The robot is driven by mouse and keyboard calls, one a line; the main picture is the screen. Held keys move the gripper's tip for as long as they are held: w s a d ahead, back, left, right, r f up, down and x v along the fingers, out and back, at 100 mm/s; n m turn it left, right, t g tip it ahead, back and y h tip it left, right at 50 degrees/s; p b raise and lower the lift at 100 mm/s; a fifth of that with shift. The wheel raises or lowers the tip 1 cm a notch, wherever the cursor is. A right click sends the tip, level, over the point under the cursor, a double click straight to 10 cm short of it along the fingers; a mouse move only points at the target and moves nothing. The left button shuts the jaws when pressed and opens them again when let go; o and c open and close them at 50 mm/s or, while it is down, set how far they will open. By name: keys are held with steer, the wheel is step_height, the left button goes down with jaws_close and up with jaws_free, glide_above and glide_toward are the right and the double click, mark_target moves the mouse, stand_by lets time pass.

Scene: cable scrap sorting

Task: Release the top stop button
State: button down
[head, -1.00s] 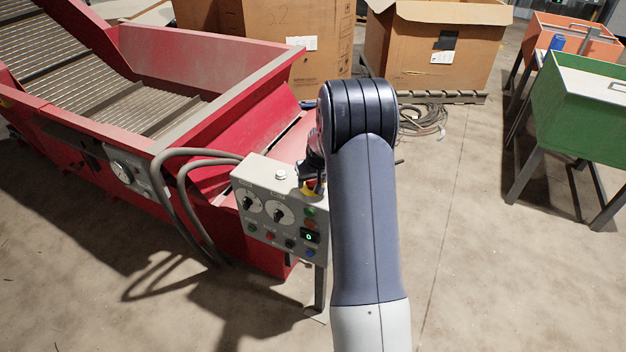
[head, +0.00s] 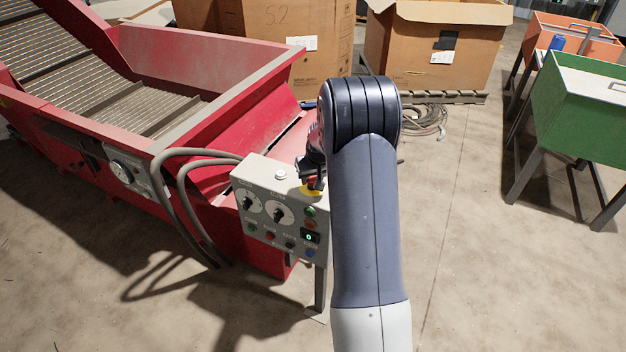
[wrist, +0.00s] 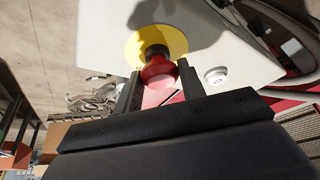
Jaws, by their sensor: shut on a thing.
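The stop button is a red mushroom knob (wrist: 158,72) on a dark neck over a yellow disc (wrist: 140,45), on top of the grey control box (head: 262,190). In the wrist view the knob sits between the two dark fingers of my gripper (wrist: 160,88), which is shut on it. In the head view my gripper (head: 312,180) is at the box's top right corner, and the arm hides most of the button. A bit of the yellow disc (head: 308,191) shows under the fingers.
A white round cap (head: 281,174) is on the box top. Grey hoses (head: 190,190) run to the red conveyor hopper (head: 200,60). A green bin (head: 580,105) stands right.

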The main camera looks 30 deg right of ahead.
steer(key=c, duration=0.9)
jaws_free()
steer(key=shift+r, duration=0.15)
steer(key=shift+r, duration=0.1)
steer(key=v, duration=1)
steer(key=shift+s+r, duration=0.2)
steer(key=shift+r, duration=0.05)
steer(key=x, duration=1.2)
steer(key=shift+s+f, duration=0.15)
steer(key=shift+f, duration=0.15)
steer(key=shift+s+r, duration=0.2)
steer(key=shift+r, duration=0.4)
